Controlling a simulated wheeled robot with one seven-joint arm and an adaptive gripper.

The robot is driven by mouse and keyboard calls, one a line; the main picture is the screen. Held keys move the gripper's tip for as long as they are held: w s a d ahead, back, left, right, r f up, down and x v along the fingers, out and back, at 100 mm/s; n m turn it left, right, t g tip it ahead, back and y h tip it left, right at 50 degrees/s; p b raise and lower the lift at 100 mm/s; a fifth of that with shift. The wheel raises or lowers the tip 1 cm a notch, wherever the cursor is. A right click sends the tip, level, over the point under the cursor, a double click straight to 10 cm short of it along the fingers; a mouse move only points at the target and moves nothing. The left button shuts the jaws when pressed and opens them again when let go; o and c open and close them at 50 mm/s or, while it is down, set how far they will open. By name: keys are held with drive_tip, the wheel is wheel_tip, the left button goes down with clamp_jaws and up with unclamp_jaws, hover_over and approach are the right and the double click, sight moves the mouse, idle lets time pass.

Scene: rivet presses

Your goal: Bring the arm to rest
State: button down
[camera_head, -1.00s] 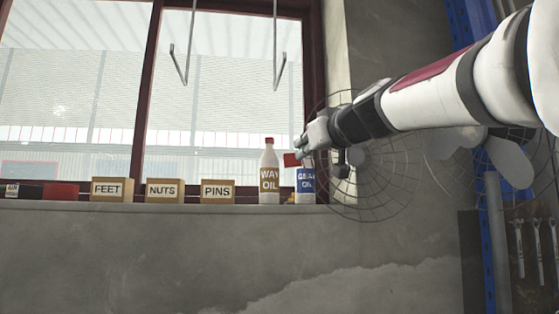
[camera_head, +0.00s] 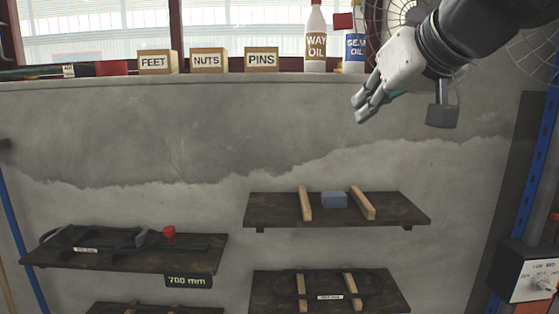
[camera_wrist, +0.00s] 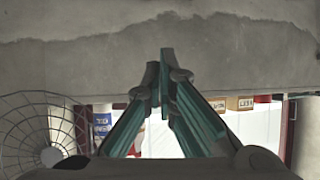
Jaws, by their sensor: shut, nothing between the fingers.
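My gripper (camera_head: 365,106) is at the upper right of the head view, in front of the grey wall, with its fingers pointing down and to the left. The fingers are shut and hold nothing. In the wrist view the shut gripper (camera_wrist: 164,55) shows its teal finger pads, with only bare wall beyond the tips. My arm (camera_head: 475,35) comes in from the upper right corner of the head view.
A sill holds boxes marked FEET (camera_head: 158,62), NUTS (camera_head: 209,61) and PINS (camera_head: 262,60), and a WAY OIL bottle (camera_head: 316,45). A wire fan (camera_wrist: 40,135) shows in the wrist view.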

drive_tip(key=s+d+f+m+g+h, duration=0.1)
drive_tip(key=s+d+f+g, duration=0.2)
drive_tip(key=s+f, duration=0.8)
drive_tip(key=s+d+f+m+g+h+p, duration=0.1)
drive_tip(key=s+f+g, duration=0.3)
drive_tip(key=s+f, duration=0.8)
drive_tip(key=shift+s+d+f+m+h, duration=0.15)
drive_tip(key=shift+d+f+m+h, duration=0.35)
drive_tip(key=shift+d+f+h, duration=0.3)
